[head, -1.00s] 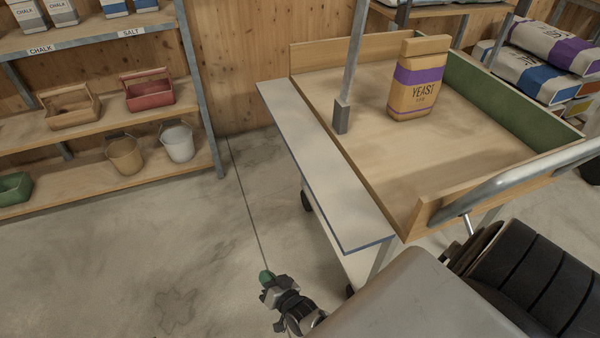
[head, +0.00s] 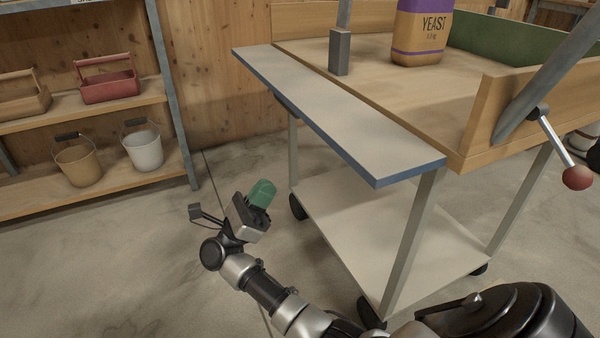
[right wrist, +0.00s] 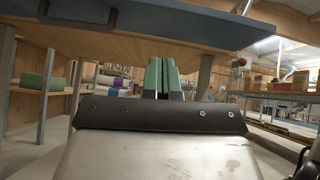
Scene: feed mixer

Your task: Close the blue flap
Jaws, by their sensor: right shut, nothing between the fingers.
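The blue flap (head: 345,105) is a long board with a pale top and a blue edge. It sticks out level from the left side of the wooden cart top (head: 415,105). My right gripper (head: 263,190) has green fingers, shut and empty. It is to the left of the flap and looks lower than it, apart from it. In the right wrist view the flap's dark blue underside (right wrist: 200,22) spans the top of the picture, above my shut fingers (right wrist: 161,64). My left gripper is not in view.
A yeast bag (head: 420,35) and a metal post (head: 340,50) stand on the cart top. The cart's lower shelf (head: 395,240) is bare. A lever with a red knob (head: 578,177) is at the right. A shelf with buckets (head: 143,150) stands left. Floor is clear between shelf and cart.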

